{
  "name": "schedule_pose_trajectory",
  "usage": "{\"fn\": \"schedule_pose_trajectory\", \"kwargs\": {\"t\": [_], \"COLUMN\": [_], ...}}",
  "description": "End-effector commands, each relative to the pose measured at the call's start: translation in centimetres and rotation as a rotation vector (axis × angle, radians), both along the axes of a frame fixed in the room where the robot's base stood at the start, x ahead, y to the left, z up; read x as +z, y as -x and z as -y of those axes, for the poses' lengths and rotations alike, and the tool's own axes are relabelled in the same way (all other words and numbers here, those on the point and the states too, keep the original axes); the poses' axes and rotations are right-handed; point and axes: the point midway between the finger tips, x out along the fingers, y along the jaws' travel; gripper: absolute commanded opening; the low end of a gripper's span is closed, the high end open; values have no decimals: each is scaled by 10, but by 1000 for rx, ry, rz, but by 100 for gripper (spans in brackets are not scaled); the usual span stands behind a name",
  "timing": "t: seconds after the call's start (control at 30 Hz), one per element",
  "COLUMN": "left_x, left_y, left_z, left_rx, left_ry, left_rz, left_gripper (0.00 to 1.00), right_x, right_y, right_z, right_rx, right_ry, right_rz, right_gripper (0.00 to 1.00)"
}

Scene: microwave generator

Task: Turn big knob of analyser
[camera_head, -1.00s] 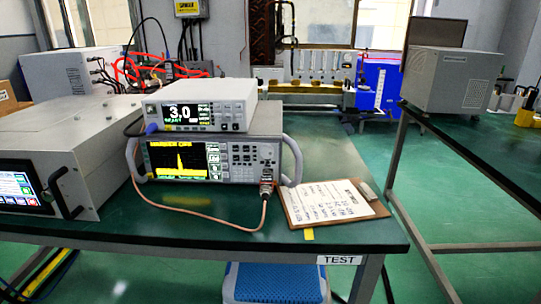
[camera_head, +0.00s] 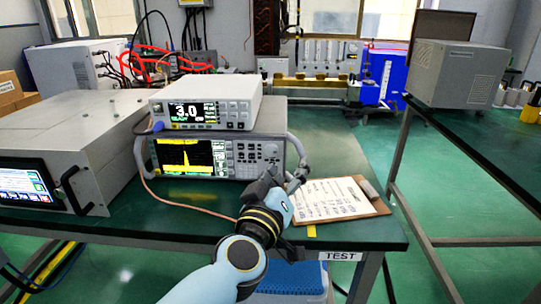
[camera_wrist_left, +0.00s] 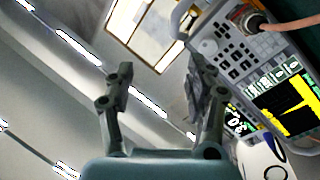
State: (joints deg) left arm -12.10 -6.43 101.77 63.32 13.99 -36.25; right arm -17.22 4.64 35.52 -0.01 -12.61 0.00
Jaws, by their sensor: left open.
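The analyser (camera_head: 220,142) is the lower instrument of a stack, with a yellow trace on its screen. Its big knob (camera_head: 270,150) sits at the upper right of the front panel. In the left wrist view the analyser (camera_wrist_left: 290,105) shows tilted at the right, with the knob (camera_wrist_left: 208,47) near the right finger. My left gripper (camera_head: 285,177) is in front of the panel's lower right, just below the knob, and hides the cable connector there. It is open and empty, with its fingers apart in the wrist view (camera_wrist_left: 158,72). My right gripper is not in view.
A smaller meter (camera_head: 208,104) reading 3.0 rests on the analyser. A clipboard (camera_head: 330,200) lies right of my left gripper. A grey box with a touchscreen (camera_head: 75,145) stands left. A thin cable (camera_head: 175,204) curves across the green table.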

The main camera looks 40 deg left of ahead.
Motion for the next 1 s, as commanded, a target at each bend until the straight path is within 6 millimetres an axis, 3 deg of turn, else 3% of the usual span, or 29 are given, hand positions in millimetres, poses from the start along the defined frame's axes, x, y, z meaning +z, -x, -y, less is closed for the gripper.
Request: {"fn": "schedule_pose_trajectory", "kwargs": {"t": [0.1, 0.33, 0.7, 1.0], "left_x": [-17, -30, -29, -29], "left_y": [1, -1, -60, -85], "left_z": [-27, -47, -83, -98], "left_rx": [186, 300, 297, 297], "left_ry": [70, 105, 102, 104], "left_rz": [-1, -16, -14, -16], "left_gripper": [55, 55, 55, 55], "right_x": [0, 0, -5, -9], "right_y": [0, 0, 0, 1], "right_z": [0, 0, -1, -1], "right_rx": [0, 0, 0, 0], "right_ry": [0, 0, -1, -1], "right_rz": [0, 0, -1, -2], "right_gripper": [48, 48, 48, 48]}}
